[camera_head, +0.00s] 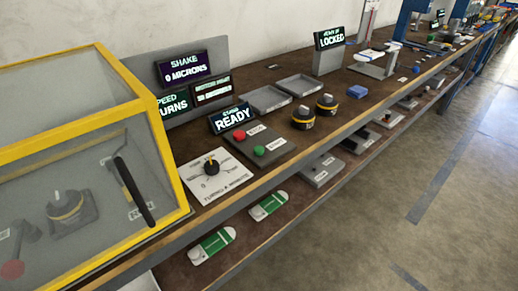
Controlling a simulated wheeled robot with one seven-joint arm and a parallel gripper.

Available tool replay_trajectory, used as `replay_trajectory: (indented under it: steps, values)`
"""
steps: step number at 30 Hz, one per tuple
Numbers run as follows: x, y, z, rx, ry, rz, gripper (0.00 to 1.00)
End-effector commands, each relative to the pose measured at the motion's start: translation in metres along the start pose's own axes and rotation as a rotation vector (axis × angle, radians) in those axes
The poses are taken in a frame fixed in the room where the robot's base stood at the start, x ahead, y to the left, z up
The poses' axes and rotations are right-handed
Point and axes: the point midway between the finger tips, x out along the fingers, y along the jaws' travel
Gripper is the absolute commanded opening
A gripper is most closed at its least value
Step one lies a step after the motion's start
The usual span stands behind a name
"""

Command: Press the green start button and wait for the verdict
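The green button (259,151) sits on the front half of a dark grey control box (280,144) on the bench. A red button (239,135) sits behind it on the same box. A small display (232,118) stands behind the box and reads READY. A purple-framed display (185,68) on the grey panel reads SHAKE 0 MICRONS. A speed display beneath it is partly hidden by the enclosure frame, and the small text on the display beside that is hard to read. My gripper does not show in this view.
A yellow-framed clear enclosure (88,30) with a black handle (134,191) fills the left; a motor-like part is inside. A white dial plate (228,178) lies beside the control box. Two black-and-yellow motors (303,118) and grey trays (268,99) stand beyond. A lower shelf and open floor lie right.

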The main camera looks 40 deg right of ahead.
Motion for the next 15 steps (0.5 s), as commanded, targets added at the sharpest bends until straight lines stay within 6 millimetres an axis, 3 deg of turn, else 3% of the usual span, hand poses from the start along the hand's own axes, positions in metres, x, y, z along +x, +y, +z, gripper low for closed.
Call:
replay_trajectory:
  steps: [13, 15]
  values:
    - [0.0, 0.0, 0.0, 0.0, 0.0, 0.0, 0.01]
    - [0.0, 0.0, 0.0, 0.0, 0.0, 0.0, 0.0]
